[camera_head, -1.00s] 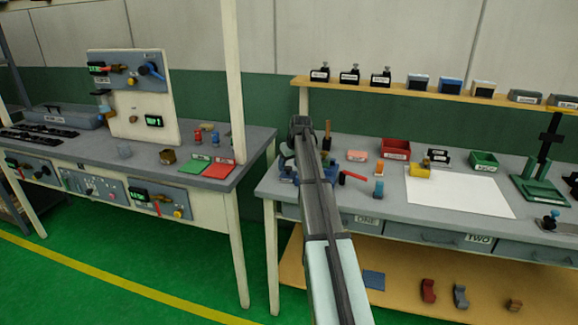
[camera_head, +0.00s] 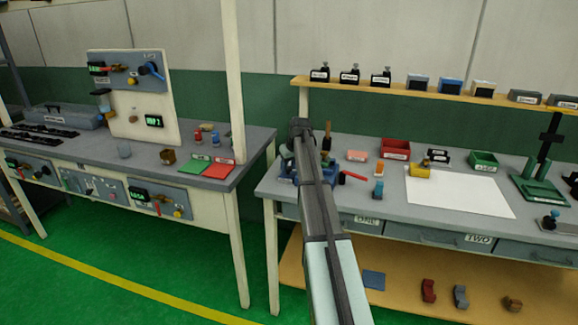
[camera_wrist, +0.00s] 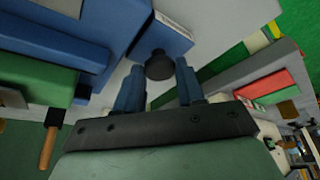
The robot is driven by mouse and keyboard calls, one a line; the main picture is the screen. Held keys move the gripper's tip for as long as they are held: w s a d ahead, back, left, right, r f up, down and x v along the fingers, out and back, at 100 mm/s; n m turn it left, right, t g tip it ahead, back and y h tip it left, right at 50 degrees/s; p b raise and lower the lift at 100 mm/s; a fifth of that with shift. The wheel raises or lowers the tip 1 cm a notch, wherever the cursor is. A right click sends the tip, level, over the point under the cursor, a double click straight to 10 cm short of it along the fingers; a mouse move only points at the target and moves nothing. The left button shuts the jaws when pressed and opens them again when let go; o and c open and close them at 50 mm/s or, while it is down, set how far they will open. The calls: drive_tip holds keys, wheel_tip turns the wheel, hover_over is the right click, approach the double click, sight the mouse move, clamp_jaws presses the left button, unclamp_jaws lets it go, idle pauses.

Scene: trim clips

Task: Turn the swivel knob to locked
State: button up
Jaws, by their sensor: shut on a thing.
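The swivel knob (camera_wrist: 160,66) is a small dark, round-ended knob on a blue block with a white label (camera_wrist: 168,38) in the wrist view. My gripper (camera_wrist: 159,74) has its two blue-grey fingers on either side of the knob and is shut on it. The knob's lock marking cannot be read.
A wooden-handled tool (camera_head: 327,137) is behind. A post (camera_head: 303,103) rises close by.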

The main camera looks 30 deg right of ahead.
drive_tip(key=shift+a+m+h, duration=0.15)
drive_tip(key=shift+m+h, duration=0.75)
drive_tip(key=shift+m, duration=1.5)
drive_tip(key=shift+c, duration=0.2)
drive_tip(key=o, duration=1)
drive_tip(key=shift+n, duration=0.3)
